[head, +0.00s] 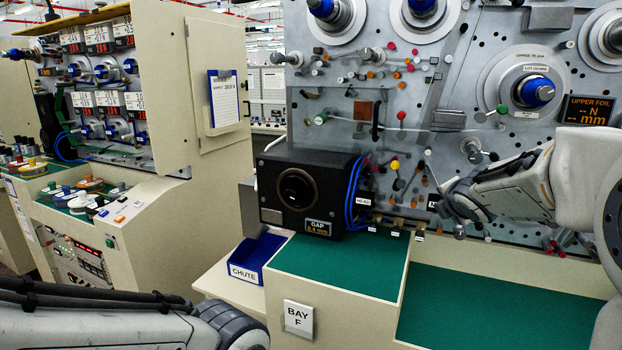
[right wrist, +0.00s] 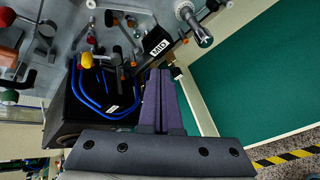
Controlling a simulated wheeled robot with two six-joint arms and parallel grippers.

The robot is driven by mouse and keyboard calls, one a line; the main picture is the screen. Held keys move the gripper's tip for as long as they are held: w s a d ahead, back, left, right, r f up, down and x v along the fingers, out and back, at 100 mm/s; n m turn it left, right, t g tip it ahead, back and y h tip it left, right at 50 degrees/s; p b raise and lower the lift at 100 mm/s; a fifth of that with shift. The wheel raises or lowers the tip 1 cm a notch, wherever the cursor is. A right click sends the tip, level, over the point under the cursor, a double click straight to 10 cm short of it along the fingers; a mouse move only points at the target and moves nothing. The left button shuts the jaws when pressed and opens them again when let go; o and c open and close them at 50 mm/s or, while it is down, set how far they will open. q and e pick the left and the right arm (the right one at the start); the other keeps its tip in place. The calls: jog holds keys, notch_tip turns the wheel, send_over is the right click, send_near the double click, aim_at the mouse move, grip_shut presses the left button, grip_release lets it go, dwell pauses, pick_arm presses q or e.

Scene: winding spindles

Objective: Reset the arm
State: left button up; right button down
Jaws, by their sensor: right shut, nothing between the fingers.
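My right arm reaches in from the right in the head view, with its dark gripper (head: 455,205) in front of the lower part of the spindle panel, right of the black gap box (head: 292,190). In the right wrist view the two purple-grey fingers of the right gripper (right wrist: 159,75) lie side by side, shut and empty. They point toward the panel near the MID label (right wrist: 158,47); I cannot tell whether they touch anything. My left arm (head: 90,318) lies across the bottom left of the head view; its fingers are out of sight.
The grey panel (head: 455,100) carries spindles, knobs and pegs close to my right gripper. Blue cables (head: 351,190) loop beside the gap box. A blue chute bin (head: 258,255) sits left of the green ledge (head: 340,265). The lower green surface (head: 500,310) is clear.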

jog(key=s+a+f+m+g+y, duration=0.25)
jog(key=s+a+f+m, duration=0.2)
jog(key=s+a, duration=0.45)
jog(key=s+a+f+m+g+y, duration=0.1)
jog(key=s+a+f+m+g, duration=0.25)
jog(key=s+a+f, duration=0.45)
jog(key=s+a+f+m+g, duration=0.2)
jog(key=s+a+m+g, duration=0.1)
jog(key=s, duration=0.7)
jog(key=s+a+f+m+g, duration=0.2)
jog(key=s+a, duration=0.4)
jog(key=s, duration=0.4)
jog(key=shift+a+f+m+g+y, duration=0.15)
jog(key=shift+f+m+g+y, duration=0.3)
jog(key=shift+m, duration=0.45)
